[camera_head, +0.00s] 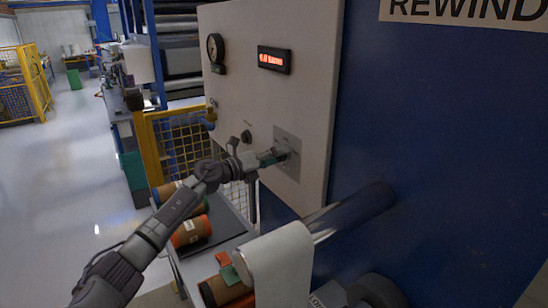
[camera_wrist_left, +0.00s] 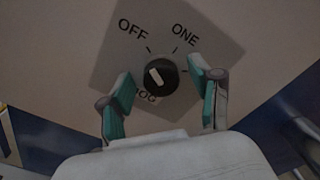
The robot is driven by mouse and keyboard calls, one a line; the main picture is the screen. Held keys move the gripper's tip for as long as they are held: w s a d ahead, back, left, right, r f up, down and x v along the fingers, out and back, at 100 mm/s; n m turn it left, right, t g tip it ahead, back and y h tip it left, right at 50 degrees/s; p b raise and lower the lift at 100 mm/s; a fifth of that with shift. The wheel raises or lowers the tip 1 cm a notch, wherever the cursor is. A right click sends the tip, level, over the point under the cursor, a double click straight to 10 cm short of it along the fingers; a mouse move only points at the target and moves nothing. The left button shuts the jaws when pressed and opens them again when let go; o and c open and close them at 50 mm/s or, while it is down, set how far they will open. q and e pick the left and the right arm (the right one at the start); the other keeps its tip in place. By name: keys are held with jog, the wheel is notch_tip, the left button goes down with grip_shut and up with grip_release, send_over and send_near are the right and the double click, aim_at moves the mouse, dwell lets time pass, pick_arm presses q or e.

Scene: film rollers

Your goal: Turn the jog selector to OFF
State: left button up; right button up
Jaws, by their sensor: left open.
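The jog selector is a round black knob (camera_wrist_left: 161,77) with a white mark, on a grey square plate (camera_wrist_left: 210,52) labelled OFF, ONE and a partly hidden JOG. The white mark slants toward the upper left, roughly to the OFF side; its exact setting is hard to tell. The plate (camera_head: 290,168) also shows in the head view, the knob there hidden by my gripper. My left gripper (camera_head: 279,155) is open in front of the plate. In the left wrist view its teal fingers stand either side of the knob, apart from it. My right gripper is not in view.
A metal roller (camera_head: 350,212) and a white roll (camera_head: 278,268) are below. A yellow fence (camera_head: 180,140) stands behind on the left.

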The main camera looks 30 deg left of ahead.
pick_arm(q)
jog(key=v, duration=1.2)
jog(key=shift+f, duration=0.1)
dwell(0.4)
